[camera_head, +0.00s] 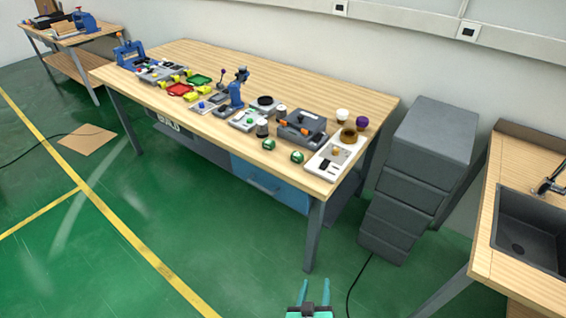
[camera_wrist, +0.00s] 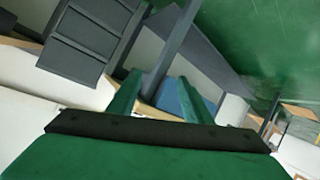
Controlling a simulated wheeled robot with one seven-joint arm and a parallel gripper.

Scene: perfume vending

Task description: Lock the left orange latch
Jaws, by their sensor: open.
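A dark grey case (camera_head: 301,127) with two orange latches on its front stands near the right end of the wooden workbench. The left orange latch (camera_head: 283,122) and the right orange latch (camera_head: 305,131) are small here, and I cannot tell whether they are locked. My gripper (camera_head: 310,291) is low at the bottom of the head view, over the green floor, well apart from the bench and the case. It is open and empty. In the wrist view my two green fingers (camera_wrist: 157,98) are spread, and the latches do not show there.
The workbench (camera_head: 330,92) also holds green round pieces (camera_head: 297,157), a white panel (camera_head: 334,158), cups and several small devices. A grey drawer cabinet (camera_head: 425,145) stands right of it, then a sink counter (camera_head: 528,220).

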